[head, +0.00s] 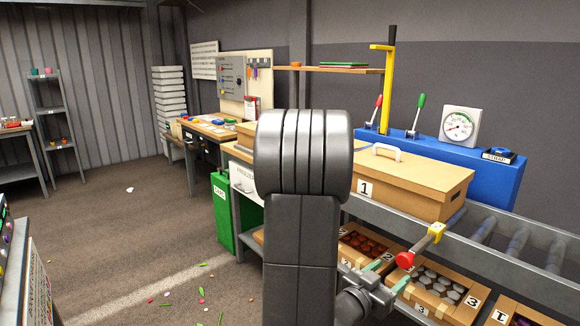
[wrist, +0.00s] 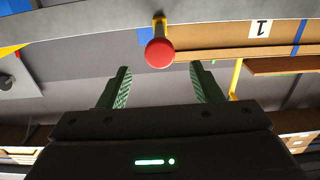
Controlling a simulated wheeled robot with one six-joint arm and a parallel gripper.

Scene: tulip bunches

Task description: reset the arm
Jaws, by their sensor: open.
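My gripper (head: 385,275) is low at the right of centre in the head view, in front of the roller conveyor's near edge. Its two green fingers stand apart in the wrist view (wrist: 160,85), with nothing between their tips. A red round knob (head: 405,260) on a yellow fitting is close by the fingers. In the wrist view the knob (wrist: 159,53) appears just beyond the gap between the fingertips. My grey arm hides the middle of the head view, including part of the bench.
A cardboard box marked 1 (head: 415,184) sits on the conveyor (head: 540,250). Open crates (head: 440,292) with dark and grey round items stand below it. A blue machine (head: 497,184) with levers and a dial is behind. The floor (head: 130,235) at left is mostly clear, with scattered scraps.

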